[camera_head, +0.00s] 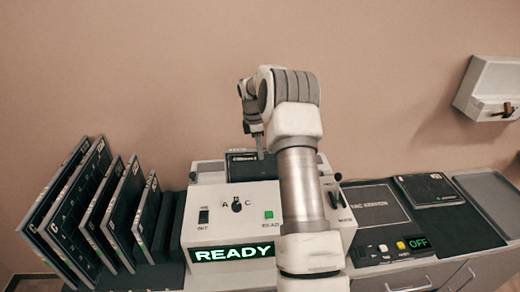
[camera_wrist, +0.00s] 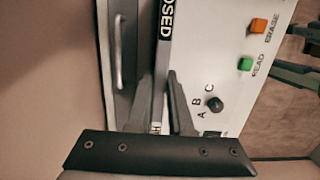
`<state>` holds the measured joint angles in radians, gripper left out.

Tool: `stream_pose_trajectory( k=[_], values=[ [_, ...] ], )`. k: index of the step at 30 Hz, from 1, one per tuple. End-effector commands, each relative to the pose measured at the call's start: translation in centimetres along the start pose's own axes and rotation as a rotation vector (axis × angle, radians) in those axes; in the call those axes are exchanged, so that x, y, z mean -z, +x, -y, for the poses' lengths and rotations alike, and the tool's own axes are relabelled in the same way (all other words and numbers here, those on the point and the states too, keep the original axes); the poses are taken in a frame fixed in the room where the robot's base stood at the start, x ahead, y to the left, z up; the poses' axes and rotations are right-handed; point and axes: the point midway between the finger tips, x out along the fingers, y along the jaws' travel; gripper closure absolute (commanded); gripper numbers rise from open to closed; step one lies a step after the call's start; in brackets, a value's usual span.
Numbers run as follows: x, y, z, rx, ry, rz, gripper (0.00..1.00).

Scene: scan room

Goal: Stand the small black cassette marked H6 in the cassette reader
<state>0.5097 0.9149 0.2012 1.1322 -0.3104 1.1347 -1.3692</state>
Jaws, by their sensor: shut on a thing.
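The cassette reader (camera_head: 215,205) is a white console with a lit READY display, a knob and a green button. A small black cassette (camera_head: 240,170) stands upright at its back top, its upper edge labelled. In the wrist view this cassette (camera_wrist: 164,45) shows edge-on, with a label ending in "OSED" and an "H" near my fingers; the rest of the mark is hidden. My gripper (camera_wrist: 160,100) is shut on the cassette's edge, a finger on each side. In the head view my gripper (camera_head: 258,148) is partly hidden by my arm. How deep the cassette sits cannot be told.
Several larger dark cassettes (camera_head: 75,215) lean in a rack left of the reader. To the right is a station with an OFF display (camera_head: 417,243) and a flat dark cassette (camera_head: 430,190). A white box (camera_head: 490,88) hangs on the wall. A lever (camera_head: 338,178) stands at the reader's right.

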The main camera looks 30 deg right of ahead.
Motion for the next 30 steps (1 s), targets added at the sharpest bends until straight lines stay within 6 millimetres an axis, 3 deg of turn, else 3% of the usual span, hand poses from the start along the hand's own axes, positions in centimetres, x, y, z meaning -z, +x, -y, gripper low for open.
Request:
stream_pose_trajectory(
  k=[30],
  values=[
    [0.4,2.9,-0.1,-0.002,0.000,0.000,1.00]
  ],
)
